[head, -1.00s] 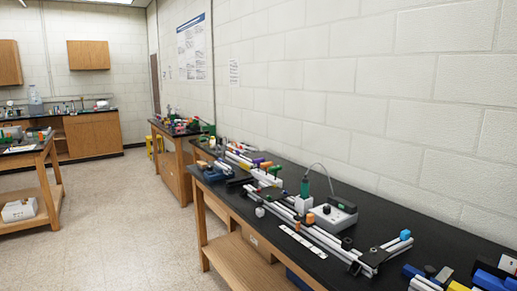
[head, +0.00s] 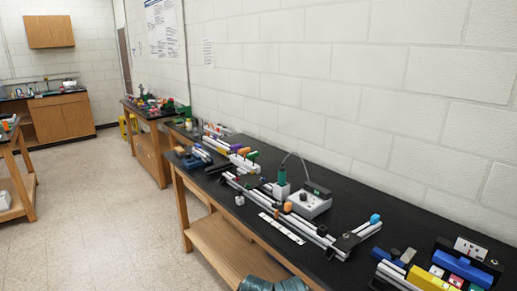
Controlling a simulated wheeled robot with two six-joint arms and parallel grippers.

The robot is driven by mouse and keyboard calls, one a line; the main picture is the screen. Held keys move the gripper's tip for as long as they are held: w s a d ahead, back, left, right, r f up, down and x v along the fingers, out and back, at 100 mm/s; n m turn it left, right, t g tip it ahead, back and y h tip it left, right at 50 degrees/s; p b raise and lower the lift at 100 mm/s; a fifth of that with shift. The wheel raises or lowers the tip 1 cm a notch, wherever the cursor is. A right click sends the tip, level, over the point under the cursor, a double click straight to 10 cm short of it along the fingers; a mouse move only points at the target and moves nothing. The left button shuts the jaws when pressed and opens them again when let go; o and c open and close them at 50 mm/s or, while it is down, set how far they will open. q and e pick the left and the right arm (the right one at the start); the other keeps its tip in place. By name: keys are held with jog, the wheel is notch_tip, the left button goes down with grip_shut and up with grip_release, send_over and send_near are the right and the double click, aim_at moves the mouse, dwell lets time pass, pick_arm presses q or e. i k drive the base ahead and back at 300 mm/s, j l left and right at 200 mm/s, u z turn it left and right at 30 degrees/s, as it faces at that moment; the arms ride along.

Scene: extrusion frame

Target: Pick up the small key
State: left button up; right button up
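Coloured T-shaped handles stand in a pale block (head: 245,164) on the long black bench. They look like keys: a purple handle (head: 235,147), an orange handle (head: 244,151) and a green handle (head: 253,155). At this size I cannot tell which one is the small key. Neither gripper shows in the head view. A grey-teal rounded part at the bottom edge looks like part of my arm, with no fingers visible.
The black bench (head: 400,212) runs along the white block wall. On it are an extrusion frame (head: 310,229), a grey station (head: 309,203) with a green-handled tool, a white strip (head: 282,228) and a blue-handled box (head: 465,270). Open floor (head: 110,220) lies left.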

aim_at(235, 147)
jog(key=i+j+z, duration=0.15)
jog(key=j+z, duration=0.15)
jog(key=i+j+z, duration=0.15)
jog(key=j+z, duration=0.2)
jog(key=i+j+z, duration=0.15)
jog(key=j, duration=0.5)
jog(key=i+j+z, duration=0.15)
jog(key=j, duration=0.55)
jog(key=i+j+z, duration=0.2)
jog(key=j, duration=1.55)
jog(key=i+j, duration=0.15)
jog(key=j, duration=1)
